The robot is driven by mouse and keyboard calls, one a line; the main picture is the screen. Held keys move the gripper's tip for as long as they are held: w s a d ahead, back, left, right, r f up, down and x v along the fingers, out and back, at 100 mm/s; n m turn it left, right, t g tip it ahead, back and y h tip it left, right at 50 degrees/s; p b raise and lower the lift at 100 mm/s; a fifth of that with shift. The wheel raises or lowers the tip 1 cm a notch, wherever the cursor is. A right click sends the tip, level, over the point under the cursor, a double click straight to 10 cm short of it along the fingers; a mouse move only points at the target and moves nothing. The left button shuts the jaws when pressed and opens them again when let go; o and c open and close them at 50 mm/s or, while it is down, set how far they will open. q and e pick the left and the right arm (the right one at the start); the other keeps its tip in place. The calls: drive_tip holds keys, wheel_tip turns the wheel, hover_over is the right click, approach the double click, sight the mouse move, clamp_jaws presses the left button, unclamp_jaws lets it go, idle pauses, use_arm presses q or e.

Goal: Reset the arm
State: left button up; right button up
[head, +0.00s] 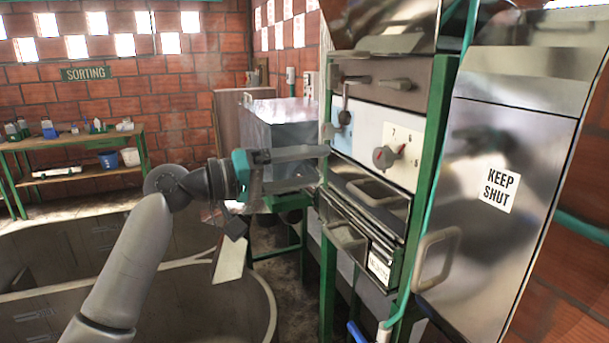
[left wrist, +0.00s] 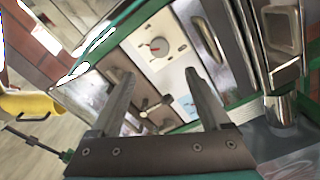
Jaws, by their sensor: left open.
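My left arm comes in from the left in the head view. Its gripper (head: 322,168) is open, fingers apart and pointing right at the machine's front. Nothing shows between the fingers in the head view. In the left wrist view the open gripper (left wrist: 160,75) has the panel beyond it, with a small dark lever (left wrist: 152,103) seen in the gap. In the head view a lever (head: 345,95) hangs by a light blue plate, above the fingertips. Whether the fingertips touch the machine I cannot tell. My right gripper is out of view.
A dial (head: 385,157) with a red pointer sits on the white panel. Metal drawers with handles (head: 378,192) are below. A steel door marked KEEP SHUT (head: 497,190) stands at right. A sorting bench (head: 75,140) is at the back left. A yellow object (left wrist: 28,104) shows in the wrist view.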

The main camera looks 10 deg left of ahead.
use_arm(q)
drive_tip(key=shift+s+a, duration=0.15)
drive_tip(key=shift+a, duration=0.1)
drive_tip(key=shift+f, duration=0.1)
